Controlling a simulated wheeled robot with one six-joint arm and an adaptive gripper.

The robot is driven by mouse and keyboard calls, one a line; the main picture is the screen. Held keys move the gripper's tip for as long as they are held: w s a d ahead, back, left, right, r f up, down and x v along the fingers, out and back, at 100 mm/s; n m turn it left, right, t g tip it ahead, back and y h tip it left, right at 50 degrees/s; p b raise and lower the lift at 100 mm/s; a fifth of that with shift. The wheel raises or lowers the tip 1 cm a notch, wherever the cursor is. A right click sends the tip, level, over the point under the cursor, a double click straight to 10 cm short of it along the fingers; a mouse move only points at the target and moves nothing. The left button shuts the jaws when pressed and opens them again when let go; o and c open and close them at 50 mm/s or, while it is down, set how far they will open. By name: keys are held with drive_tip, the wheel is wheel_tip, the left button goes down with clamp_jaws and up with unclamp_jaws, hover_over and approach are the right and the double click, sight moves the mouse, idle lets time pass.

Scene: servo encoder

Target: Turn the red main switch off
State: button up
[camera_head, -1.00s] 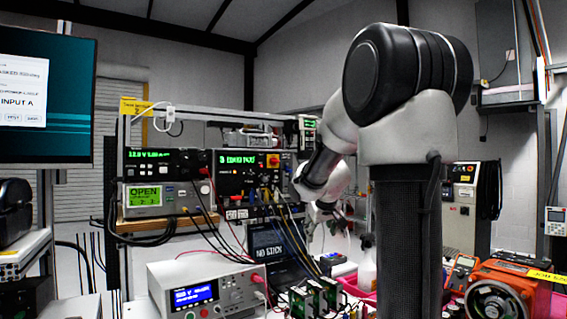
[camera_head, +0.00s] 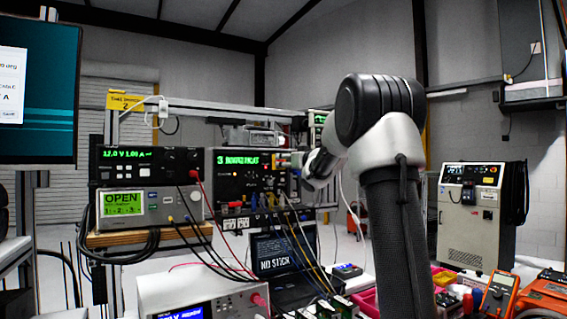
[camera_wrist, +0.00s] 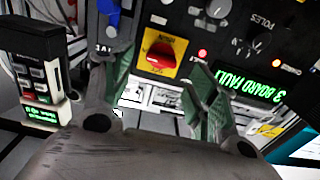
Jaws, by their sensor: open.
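The red main switch (camera_wrist: 158,58) sits on a yellow square plate (camera_wrist: 162,44) on the black panel (camera_wrist: 222,45) in the wrist view. My gripper (camera_wrist: 158,85) is open, with one green-padded finger to each side and the switch between and just beyond the tips. The fingers do not appear to touch the switch, though the exact gap is hard to judge. In the head view, my gripper (camera_head: 298,161) is at the right end of the panel (camera_head: 240,184) and mostly covers the switch. The green display (camera_head: 240,160) reads a board fault.
Cables hang from the panel's lower sockets. A power supply (camera_head: 150,160) and a meter (camera_head: 150,207) stand to the left. A laptop (camera_head: 282,258) is below.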

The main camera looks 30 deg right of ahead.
drive_tip(key=w, duration=0.4)
drive_tip(key=shift+w+a, duration=0.1)
drive_tip(key=c, duration=1)
